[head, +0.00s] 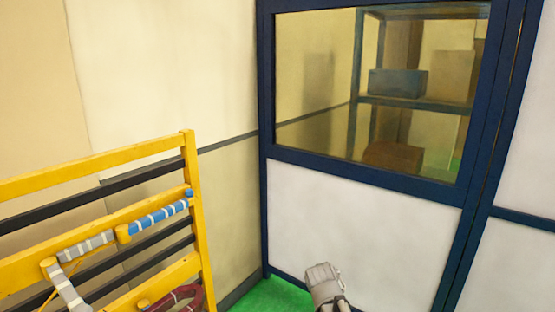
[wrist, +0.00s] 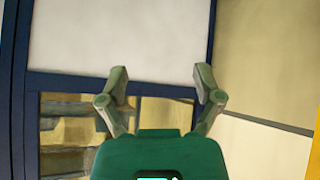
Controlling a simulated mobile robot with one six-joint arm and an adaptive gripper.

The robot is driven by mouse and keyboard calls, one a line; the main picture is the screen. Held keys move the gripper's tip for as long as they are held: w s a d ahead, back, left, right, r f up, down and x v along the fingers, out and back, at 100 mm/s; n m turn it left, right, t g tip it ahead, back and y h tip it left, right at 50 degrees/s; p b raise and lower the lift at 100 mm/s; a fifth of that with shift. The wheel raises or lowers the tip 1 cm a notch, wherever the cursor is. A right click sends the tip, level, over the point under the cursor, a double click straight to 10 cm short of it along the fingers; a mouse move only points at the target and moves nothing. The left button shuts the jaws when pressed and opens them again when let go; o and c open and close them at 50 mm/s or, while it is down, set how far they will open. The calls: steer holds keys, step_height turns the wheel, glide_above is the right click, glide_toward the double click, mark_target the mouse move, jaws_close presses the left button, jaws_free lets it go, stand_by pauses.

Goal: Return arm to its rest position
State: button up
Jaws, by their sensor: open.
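My gripper (wrist: 162,84) shows in the wrist view with its two fingers spread wide apart. It is open and nothing is between the fingers. Behind it in that view are a white panel and a dark blue frame with a window. In the head view only a small grey part of my arm shows at the bottom edge, right of the middle, in front of the white panel; the rest of the arm is out of that view.
A blue-framed partition (head: 360,171) with a window and white lower panel (head: 365,225) stands ahead. Shelves with boxes (head: 397,82) show through the window. A green floor patch (head: 272,296) is clear.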

steer(key=s+d+f+g, duration=0.1)
steer(key=s+f+g, duration=0.1)
steer(key=s, duration=0.3)
steer(key=s+f+g+y, duration=0.1)
steer(key=s+f+g, duration=0.1)
steer(key=s+g, duration=0.2)
steer(key=s+d+f+g+y+b, duration=0.1)
steer(key=s+f+g, duration=0.1)
steer(key=s, duration=0.5)
steer(key=shift+s+d+f+n+g, duration=0.2)
steer(key=shift+d+f+n+g, duration=0.1)
steer(key=shift+d+g, duration=0.1)
